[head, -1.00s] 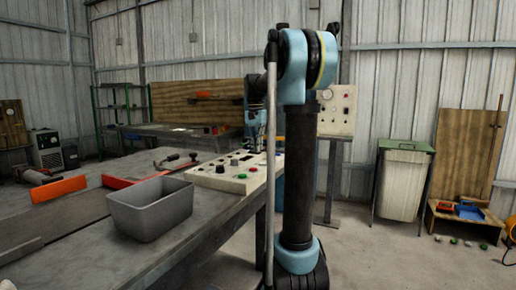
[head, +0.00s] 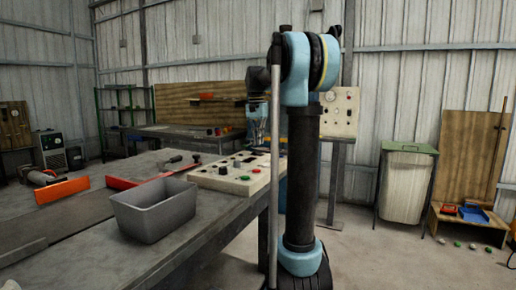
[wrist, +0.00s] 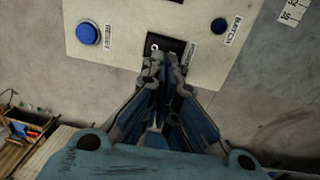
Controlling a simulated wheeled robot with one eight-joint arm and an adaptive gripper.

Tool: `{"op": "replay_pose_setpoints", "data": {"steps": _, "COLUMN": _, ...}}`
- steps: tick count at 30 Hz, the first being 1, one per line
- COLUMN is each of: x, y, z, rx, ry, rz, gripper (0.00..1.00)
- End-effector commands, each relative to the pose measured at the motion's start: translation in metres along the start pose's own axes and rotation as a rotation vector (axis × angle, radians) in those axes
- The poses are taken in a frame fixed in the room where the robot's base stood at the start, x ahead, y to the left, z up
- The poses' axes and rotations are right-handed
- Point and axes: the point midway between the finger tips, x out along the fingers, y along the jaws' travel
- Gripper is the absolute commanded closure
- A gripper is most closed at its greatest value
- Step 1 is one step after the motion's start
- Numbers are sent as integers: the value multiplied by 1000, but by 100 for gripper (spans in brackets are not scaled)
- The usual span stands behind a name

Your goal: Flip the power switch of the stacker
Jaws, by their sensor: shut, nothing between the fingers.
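In the wrist view a pale control panel (wrist: 120,45) carries a dark rocker-like switch (wrist: 153,46) with a small light mark, in a black plate. A label beside it is partly hidden. My gripper (wrist: 160,60) is shut and empty, its fingertips over the lower edge of this switch; I cannot tell whether they touch it. In the head view a pale control box (head: 225,182) lies on the bench; my arm hides the fingertips.
A grey bin (head: 153,212) stands on the bench (head: 75,250) in front of the control box. Orange guards (head: 62,190) lie at left. An upright panel (head: 340,112) on a post and a green-lidded bin (head: 404,185) stand behind.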

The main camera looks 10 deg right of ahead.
Motion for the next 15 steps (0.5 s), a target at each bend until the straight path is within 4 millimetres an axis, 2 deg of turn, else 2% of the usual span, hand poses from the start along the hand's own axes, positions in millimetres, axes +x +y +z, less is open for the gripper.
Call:
{"op": "replay_pose_setpoints", "data": {"steps": 9, "x": -62, "y": 11, "z": 0, "rx": 0, "ry": 0, "rz": 0, "gripper": 100}}
{"op": "replay_pose_setpoints", "data": {"steps": 15, "x": -90, "y": 17, "z": 0, "rx": 0, "ry": 0, "rz": 0, "gripper": 100}}
